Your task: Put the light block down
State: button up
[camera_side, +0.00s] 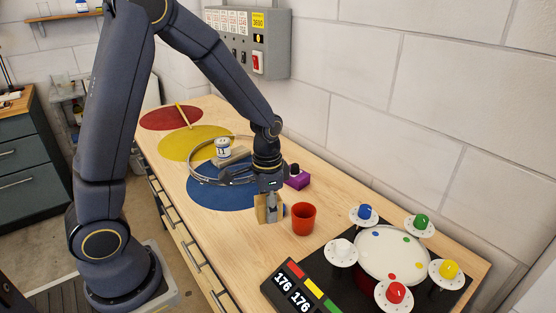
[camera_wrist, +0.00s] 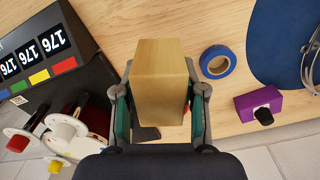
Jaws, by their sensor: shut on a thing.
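The light block (camera_side: 261,211) is plain pale wood. My gripper (camera_side: 268,196) is shut on it, with the block between the two fingers. In the wrist view the light block (camera_wrist: 160,75) fills the middle, and my gripper (camera_wrist: 160,105) has a green-padded finger on each side of it. In the side view the block is left of the red cup (camera_side: 303,219) and over the bare wood in front of the blue disc (camera_side: 215,195). The gripper partly hides the block. I cannot tell how far its underside is from the bench top.
A blue tape ring (camera_wrist: 218,62) lies close by. A purple box with a black knob (camera_side: 298,180) is behind the gripper. A black drum board (camera_side: 350,283) with coloured knobs stands at right. A wire hoop (camera_side: 190,166), plank and jar (camera_side: 222,149) lie farther back.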

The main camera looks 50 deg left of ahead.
jog(key=s+a+r+n, duration=0.1)
jog(key=s+a+r, duration=0.1)
jog(key=s+a, duration=0.5)
jog(key=s+a+r+n, duration=0.2)
jog(key=s+a, duration=0.5)
jog(key=s, duration=0.4)
jog(key=shift+a+r, duration=0.15)
jog(key=shift+a, duration=0.15)
send_over(212, 205)
jog(key=f, duration=0.6)
jog(key=s+f, duration=0.1)
jog(key=f, duration=0.2)
jog(key=shift+d, duration=0.3)
jog(key=f, duration=0.2)
jog(key=w+f, duration=0.1)
jog(key=shift+a+f, duration=0.1)
jog(key=shift+a, duration=0.2)
jog(key=shift+f, duration=0.25)
jog(key=shift+f, duration=0.25)
